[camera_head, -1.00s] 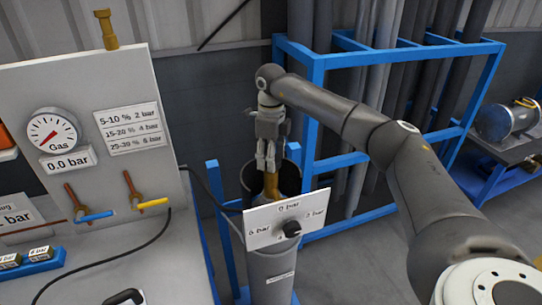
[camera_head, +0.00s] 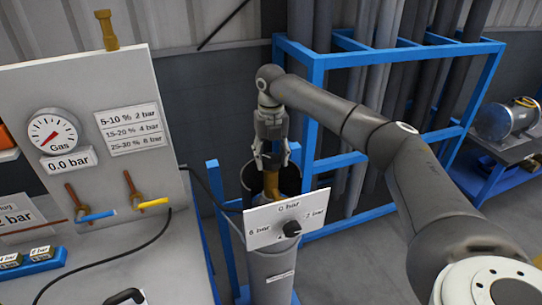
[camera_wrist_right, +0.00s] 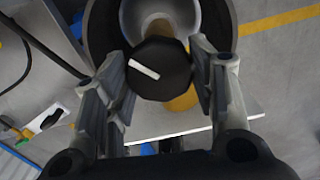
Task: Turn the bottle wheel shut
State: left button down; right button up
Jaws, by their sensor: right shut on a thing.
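The bottle wheel (camera_wrist_right: 172,82) is a dark, many-sided knob with a white bar mark, seen from above in the right wrist view. The mark slants down to the right. My right gripper (camera_wrist_right: 164,84) has one finger on each side of the wheel and is shut on it. The grey bottle (camera_head: 272,270) stands upright behind a white dial plate. My left gripper is not in view.
The dial plate (camera_head: 262,231) carries a black knob (camera_head: 291,228) and bar labels, close in front of the valve. A blue rack (camera_head: 316,110) with dark pipes stands behind to the right. A panel (camera_head: 80,110) with a gauge (camera_head: 51,132) reading 0.0 bar is at left.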

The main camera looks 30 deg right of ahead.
aim_at(271, 158)
jog(key=m, duration=0.3)
jog(key=shift+r+m, duration=0.1)
jog(key=shift+m, duration=2.1)
jog(key=o, duration=1)
notch_tip(271, 158, up, 12)
jog(key=shift+f, duration=0.1)
